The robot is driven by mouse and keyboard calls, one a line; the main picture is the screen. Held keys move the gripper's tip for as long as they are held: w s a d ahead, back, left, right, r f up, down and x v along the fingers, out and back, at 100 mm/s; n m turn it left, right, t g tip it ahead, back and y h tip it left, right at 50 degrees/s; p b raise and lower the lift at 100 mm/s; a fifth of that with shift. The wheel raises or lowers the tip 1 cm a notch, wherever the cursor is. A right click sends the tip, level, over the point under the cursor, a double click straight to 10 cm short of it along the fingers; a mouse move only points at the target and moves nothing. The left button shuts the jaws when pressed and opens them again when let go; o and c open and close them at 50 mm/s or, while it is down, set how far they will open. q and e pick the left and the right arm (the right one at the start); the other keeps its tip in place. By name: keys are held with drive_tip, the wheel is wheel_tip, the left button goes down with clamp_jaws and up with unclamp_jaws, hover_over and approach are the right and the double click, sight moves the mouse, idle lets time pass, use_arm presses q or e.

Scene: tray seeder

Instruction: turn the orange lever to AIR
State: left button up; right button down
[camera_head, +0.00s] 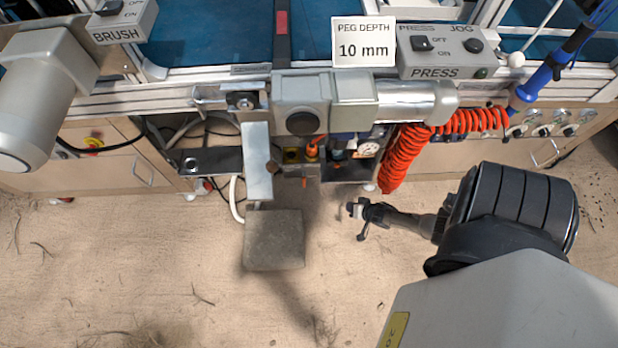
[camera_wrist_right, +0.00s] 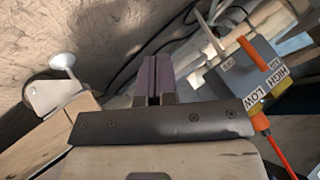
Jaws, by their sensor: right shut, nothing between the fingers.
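In the right wrist view an orange lever (camera_wrist_right: 253,52) lies slantwise across a blue-grey box (camera_wrist_right: 238,73) at the upper right. In the head view my right gripper (camera_head: 358,214) is over the floor, in front of the machine and below the red coiled hose. An orange part (camera_head: 312,148) shows under the machine there; I cannot tell if it is the lever. My left gripper is out of view.
LOW and HIGH labels (camera_wrist_right: 262,89) and an orange cable (camera_wrist_right: 273,143) are beside the box. A red coiled hose (camera_head: 402,152) hangs above my right gripper. A grey foot plate (camera_head: 274,240) is to its left. Open floor lies around the gripper.

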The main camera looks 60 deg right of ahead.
sight(304, 179)
drive_tip(key=w+a+r+m+t+y, duration=0.1)
drive_tip(key=w+r+m+t, duration=0.2)
drive_tip(key=r+m+t, duration=0.2)
drive_tip(key=shift+w+a+r+m+t, duration=0.35)
drive_tip(key=shift+r+m, duration=0.25)
drive_tip(key=shift+m, duration=0.5)
drive_tip(key=a+r+b+x, duration=0.1)
drive_tip(key=b+x, duration=0.5)
drive_tip(key=x, duration=0.8)
drive_tip(key=shift+d+b, duration=0.35)
drive_tip(key=shift+d, duration=0.05)
drive_tip(key=shift+f, duration=0.1)
